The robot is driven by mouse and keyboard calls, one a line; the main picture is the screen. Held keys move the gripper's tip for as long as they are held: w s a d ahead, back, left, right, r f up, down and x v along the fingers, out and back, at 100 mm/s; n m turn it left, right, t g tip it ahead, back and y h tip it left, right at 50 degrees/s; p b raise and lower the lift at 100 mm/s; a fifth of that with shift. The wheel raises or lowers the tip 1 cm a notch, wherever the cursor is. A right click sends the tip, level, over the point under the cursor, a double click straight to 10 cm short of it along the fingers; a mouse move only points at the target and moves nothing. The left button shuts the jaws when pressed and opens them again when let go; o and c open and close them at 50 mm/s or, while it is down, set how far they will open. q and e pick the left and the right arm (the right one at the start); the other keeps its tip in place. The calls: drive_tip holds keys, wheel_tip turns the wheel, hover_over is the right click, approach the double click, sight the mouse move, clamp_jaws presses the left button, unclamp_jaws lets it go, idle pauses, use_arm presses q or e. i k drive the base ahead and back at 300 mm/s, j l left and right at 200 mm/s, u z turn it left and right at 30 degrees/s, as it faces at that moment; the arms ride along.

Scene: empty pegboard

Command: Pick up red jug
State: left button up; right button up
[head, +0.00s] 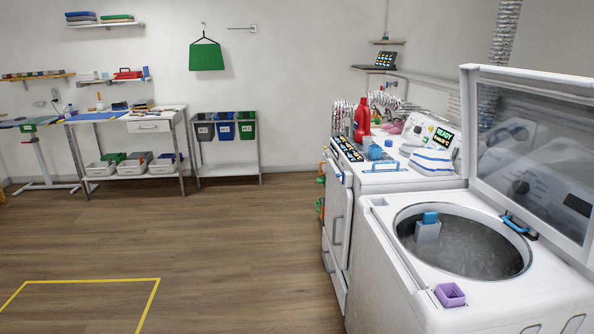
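The red jug (362,121) stands upright on top of the white machine at the right, toward its back left corner. A blue cup-like object (375,152) stands in front of it. The jug's lower part is partly hidden by the small things around it. Neither of my grippers shows in the head view.
An open-lid washer (385,222) with a raised glass lid (540,150) is nearest at the right. An iron (432,162) is near the jug. The wooden floor (220,240) at left is clear, with yellow tape (90,281).

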sight(362, 123)
drive_tip(key=i, duration=2.6)
